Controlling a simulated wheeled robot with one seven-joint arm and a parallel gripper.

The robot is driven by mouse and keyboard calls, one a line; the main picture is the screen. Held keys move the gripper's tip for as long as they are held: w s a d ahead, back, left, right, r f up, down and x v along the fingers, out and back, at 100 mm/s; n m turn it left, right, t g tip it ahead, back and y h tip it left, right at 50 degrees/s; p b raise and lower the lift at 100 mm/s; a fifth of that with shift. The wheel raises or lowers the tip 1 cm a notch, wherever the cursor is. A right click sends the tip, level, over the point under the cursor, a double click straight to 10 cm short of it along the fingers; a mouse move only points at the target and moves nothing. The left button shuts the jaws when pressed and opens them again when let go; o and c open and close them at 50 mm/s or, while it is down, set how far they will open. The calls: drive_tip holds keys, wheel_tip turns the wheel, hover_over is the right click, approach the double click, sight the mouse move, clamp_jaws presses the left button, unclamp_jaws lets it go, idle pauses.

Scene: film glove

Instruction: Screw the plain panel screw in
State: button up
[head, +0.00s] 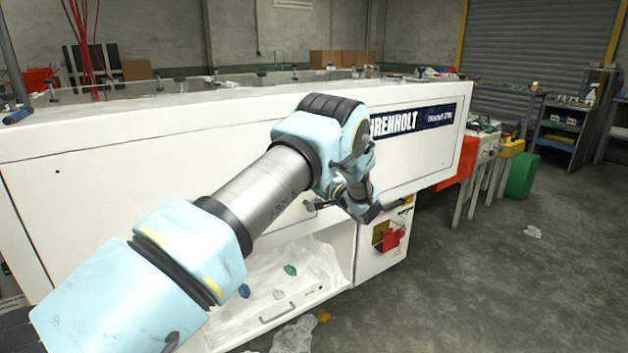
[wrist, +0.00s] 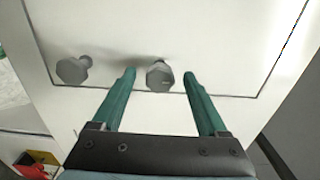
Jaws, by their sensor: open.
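Two grey hex-headed panel screws stick out of the white panel (wrist: 200,30) in the wrist view. One screw (wrist: 160,76) lies between the fingertips of my gripper (wrist: 159,77), with gaps visible on both sides. The other screw (wrist: 73,70) is to the left, outside the fingers. Both shafts show behind the heads. I cannot tell surely which screw is the plain one. My gripper's green fingers are open and hold nothing. In the head view my arm reaches the front of the white machine (head: 120,150) and hides most of this spot.
An open bay (head: 330,255) below the panel holds small coloured scraps. A cabinet front with a red box (head: 393,240) is right of it. Crumpled plastic (head: 293,335) lies on the floor. The floor at the right is mostly free.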

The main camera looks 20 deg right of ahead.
drive_tip(key=s+d+b, duration=0.2)
drive_tip(key=s, duration=0.8)
drive_tip(key=w+a+r+n+g+h, duration=0.2)
drive_tip(key=w+a+r+h, duration=0.15)
drive_tip(key=w+a, duration=0.4)
drive_tip(key=a+r+n+g+h, duration=0.2)
drive_tip(key=a+n+g, duration=0.15)
drive_tip(key=a, duration=0.65)
drive_tip(key=s+a+f+n+g+y, duration=0.2)
drive_tip(key=s+a+n+g, duration=0.7)
drive_tip(key=s+a, duration=1.8)
drive_tip(key=shift+s+f+g+p, duration=0.15)
drive_tip(key=shift+s+g+p, duration=0.15)
drive_tip(key=shift+s+g, duration=0.4)
drive_tip(key=shift+a, duration=0.1)
